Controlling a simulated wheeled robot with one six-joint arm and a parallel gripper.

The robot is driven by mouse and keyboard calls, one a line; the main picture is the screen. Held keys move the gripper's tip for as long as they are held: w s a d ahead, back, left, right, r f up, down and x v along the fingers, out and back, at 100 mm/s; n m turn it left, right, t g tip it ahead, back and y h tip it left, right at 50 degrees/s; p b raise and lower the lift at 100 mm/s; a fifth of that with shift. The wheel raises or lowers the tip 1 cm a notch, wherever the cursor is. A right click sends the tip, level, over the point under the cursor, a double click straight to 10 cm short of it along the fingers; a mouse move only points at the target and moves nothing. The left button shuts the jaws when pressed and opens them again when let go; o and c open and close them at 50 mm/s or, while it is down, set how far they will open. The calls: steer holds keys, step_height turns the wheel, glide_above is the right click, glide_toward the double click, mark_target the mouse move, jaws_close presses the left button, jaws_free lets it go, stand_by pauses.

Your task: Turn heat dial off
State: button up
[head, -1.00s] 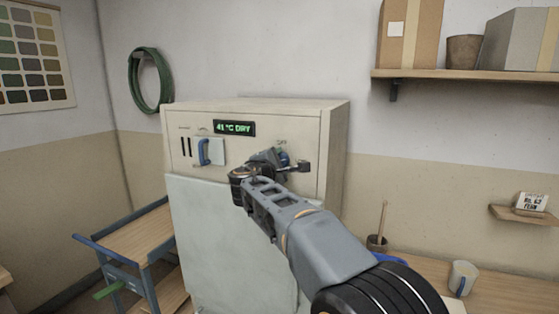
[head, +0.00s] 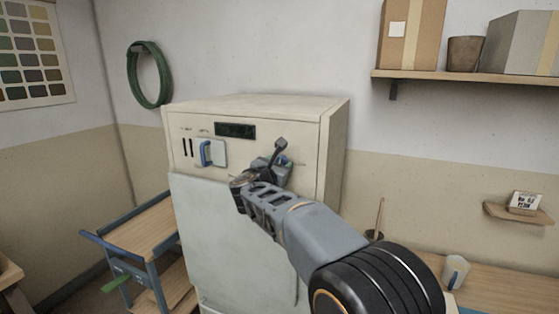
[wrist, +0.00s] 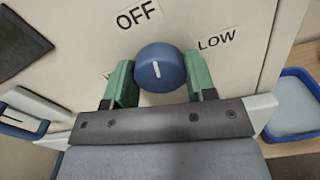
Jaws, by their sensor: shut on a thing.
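The heat dial is a round blue knob (wrist: 160,68) with a white pointer line, on the front of a cream cabinet (head: 262,118). In the wrist view the "OFF" label (wrist: 138,14) is above and left of the knob, and "LOW" (wrist: 217,38) is to its right. The white line points up toward the "OFF" side. My gripper (wrist: 160,85) is shut on the knob, with a green finger on each side. In the head view my gripper (head: 270,168) hides most of the knob. The display (head: 235,130) is dark.
A blue handle (head: 206,153) sits on a small plate left of the dial. A cart (head: 135,240) stands at the left. A shelf with boxes (head: 470,76) is on the right wall. A white cup (head: 455,272) stands on the counter at lower right.

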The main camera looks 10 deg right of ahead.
steer(key=shift+n+p, duration=0.7)
steer(key=shift+n, duration=0.5)
steer(key=o, duration=0.9)
steer(key=b+v, duration=0.2)
steer(key=v, duration=1.1)
steer(key=shift+s+a, duration=0.25)
steer(key=shift+s, duration=0.1)
